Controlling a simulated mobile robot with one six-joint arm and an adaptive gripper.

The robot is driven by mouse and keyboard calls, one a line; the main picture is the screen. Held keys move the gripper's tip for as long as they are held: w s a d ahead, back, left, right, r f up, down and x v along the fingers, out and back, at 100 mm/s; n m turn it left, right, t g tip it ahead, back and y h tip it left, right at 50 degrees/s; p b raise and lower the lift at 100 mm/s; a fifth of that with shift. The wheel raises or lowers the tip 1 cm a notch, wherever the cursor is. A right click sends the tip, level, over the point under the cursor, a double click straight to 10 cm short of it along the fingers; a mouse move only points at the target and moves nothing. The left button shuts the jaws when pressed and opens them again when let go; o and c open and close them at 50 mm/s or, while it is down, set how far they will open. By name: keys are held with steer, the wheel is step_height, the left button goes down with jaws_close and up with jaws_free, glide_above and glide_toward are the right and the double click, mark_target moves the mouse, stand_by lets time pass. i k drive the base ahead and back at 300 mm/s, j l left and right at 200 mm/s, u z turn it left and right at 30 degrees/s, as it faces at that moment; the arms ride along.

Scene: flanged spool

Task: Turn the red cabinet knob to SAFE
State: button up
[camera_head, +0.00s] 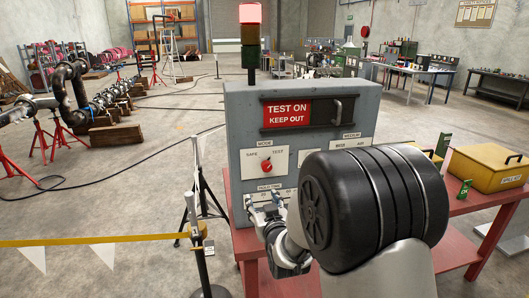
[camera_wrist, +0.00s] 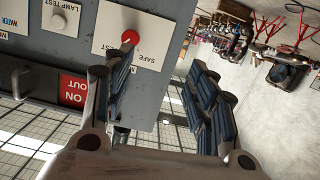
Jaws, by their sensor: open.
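The red knob (camera_head: 266,165) sits on a white MODE plate on the front of the grey control cabinet (camera_head: 235,120). SAFE is printed to its left and TEST to its right. Its exact pointing direction is too small to tell. My gripper (camera_head: 264,202) is just below the MODE plate, in front of the cabinet, open and empty. In the wrist view the knob (camera_wrist: 130,37) appears turned over, just beyond the tip of the left finger. My gripper (camera_wrist: 160,75) has its fingers spread there, and the knob is not between them. My arm hides the cabinet's lower right.
A red sign (camera_head: 287,113) reads TEST ON KEEP OUT beside a handle. The lamp tower (camera_head: 250,35) shows red on top. A yellow barrier tape (camera_head: 100,241) and post stand at left. A yellow box (camera_head: 487,170) is on the red bench (camera_head: 470,212) at right.

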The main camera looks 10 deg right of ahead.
mark_target(266, 165)
steer(key=i+l, duration=0.3)
steer(key=i, duration=0.55)
